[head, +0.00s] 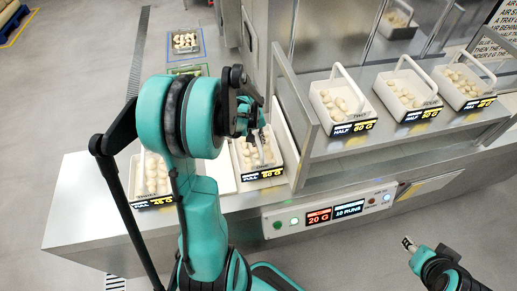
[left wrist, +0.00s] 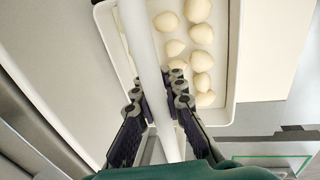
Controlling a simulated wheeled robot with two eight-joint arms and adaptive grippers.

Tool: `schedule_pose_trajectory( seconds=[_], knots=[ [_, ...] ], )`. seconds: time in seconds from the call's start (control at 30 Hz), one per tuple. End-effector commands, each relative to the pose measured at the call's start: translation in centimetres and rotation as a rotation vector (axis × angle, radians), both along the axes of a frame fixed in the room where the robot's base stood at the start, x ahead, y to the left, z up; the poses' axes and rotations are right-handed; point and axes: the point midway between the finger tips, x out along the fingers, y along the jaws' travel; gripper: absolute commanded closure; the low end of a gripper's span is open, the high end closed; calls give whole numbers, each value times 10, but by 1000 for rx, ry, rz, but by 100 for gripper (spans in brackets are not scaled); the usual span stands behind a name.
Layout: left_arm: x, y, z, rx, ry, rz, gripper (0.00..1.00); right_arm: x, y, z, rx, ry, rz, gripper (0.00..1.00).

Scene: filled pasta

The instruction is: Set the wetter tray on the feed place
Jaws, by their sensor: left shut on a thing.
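My left gripper (head: 252,118) is shut on the upright handle of a white tray of pale filled pasta (head: 240,158) in the head view. The tray's front label reads FULL with a gram figure. In the left wrist view the fingers (left wrist: 160,95) close around the tray's white handle bar (left wrist: 143,40), with several pasta pieces (left wrist: 200,35) beside it. I cannot tell whether the tray touches the counter. A second white tray (head: 150,163), labelled FULL 45 G, stands to the left, partly behind my arm. My right gripper (head: 408,243) is at the lower right, apart from the trays; its jaws are unclear.
Three labelled trays, HALF 60 G (head: 338,103), HALF 50 G (head: 403,92) and another (head: 467,88), stand on a raised metal shelf at right. Blue-edged (head: 187,42) and green-edged (head: 187,70) places lie at the back. A front panel display (head: 319,217) reads 20 G.

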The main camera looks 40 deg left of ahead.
Motion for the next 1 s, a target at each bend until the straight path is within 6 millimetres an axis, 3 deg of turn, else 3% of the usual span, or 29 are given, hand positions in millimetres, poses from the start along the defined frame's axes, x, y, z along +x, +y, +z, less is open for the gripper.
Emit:
schedule_pose_trajectory(
  seconds=[0.23, 0.63, 0.7, 0.73, 1.0],
  knots=[
    [0, 0, -35, 0, 0, 0, 100, 0, 0, -11, 0, 0, 0, 60],
    [0, 0, -41, 0, 0, 0, 100, 0, 0, -14, 0, 0, 0, 60],
    [0, 0, -40, 0, 0, 0, 76, 0, 0, -13, 0, 0, 0, 60],
    [0, 0, -40, 0, 0, 0, 69, 0, 0, -13, 0, 0, 0, 60],
    [0, 0, -39, 0, 0, 0, 69, 0, 0, -13, 0, 0, 0, 60]
  ],
)
